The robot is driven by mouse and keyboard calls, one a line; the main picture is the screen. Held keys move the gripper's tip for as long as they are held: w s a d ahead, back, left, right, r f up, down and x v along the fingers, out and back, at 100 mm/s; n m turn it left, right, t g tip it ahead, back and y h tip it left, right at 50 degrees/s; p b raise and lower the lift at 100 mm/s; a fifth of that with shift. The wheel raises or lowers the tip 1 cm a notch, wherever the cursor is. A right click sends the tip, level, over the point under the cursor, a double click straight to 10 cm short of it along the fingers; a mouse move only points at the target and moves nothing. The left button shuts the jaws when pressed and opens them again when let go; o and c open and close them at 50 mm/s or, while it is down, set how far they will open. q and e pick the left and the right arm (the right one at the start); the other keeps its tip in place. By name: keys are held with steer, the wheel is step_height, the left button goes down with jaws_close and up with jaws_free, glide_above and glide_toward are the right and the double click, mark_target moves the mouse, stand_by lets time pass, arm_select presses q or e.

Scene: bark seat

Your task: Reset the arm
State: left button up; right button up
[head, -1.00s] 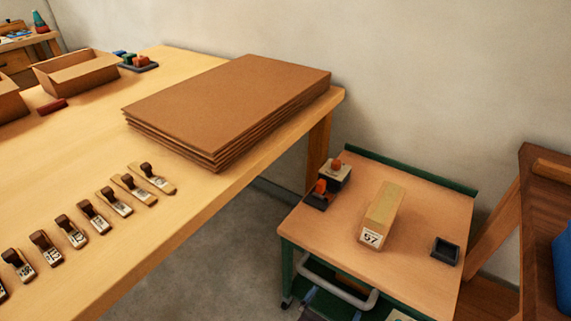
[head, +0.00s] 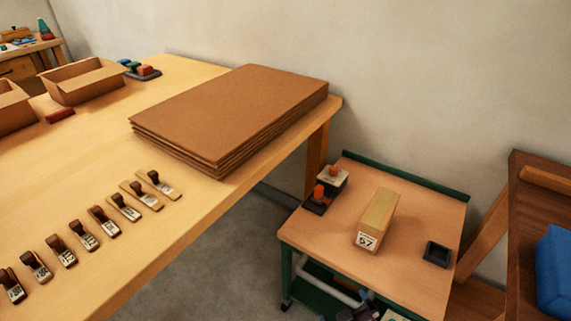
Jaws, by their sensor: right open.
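My right gripper (head: 362,307) shows only in part as a dark shape at the bottom edge of the head view, in front of the small cart (head: 330,238). Its jaws are open. I see nothing held in it, though much of it is cut off by the frame. It is below the cart top's front edge in the picture, apart from the things on top. My left gripper is not in view.
The cart holds a wooden block marked 57 (head: 377,218), a dark tray (head: 437,254) and orange-topped stampers (head: 319,196). The long table (head: 230,205) carries stacked brown boards (head: 235,110), several stampers and open boxes (head: 83,83). A blue item (head: 555,270) lies at right.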

arm_select(q)
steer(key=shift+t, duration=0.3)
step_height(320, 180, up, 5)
steer(key=p, duration=0.4)
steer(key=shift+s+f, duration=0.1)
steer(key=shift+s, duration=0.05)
arm_select(e)
steer(key=s+d+r+m, duration=0.2)
steer(key=s+d+m, duration=0.1)
steer(key=s+d, duration=0.3)
steer(key=s+d+r+m+h, duration=0.1)
steer(key=s+d+r+m, duration=0.1)
steer(key=s+d, duration=0.5)
steer(key=shift+s+d+r+m+g, duration=0.35)
steer(key=shift+s+m, duration=0.25)
steer(key=shift+s, duration=0.55)
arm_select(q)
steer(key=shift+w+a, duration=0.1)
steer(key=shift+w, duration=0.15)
arm_select(e)
steer(key=shift+a+f, duration=0.1)
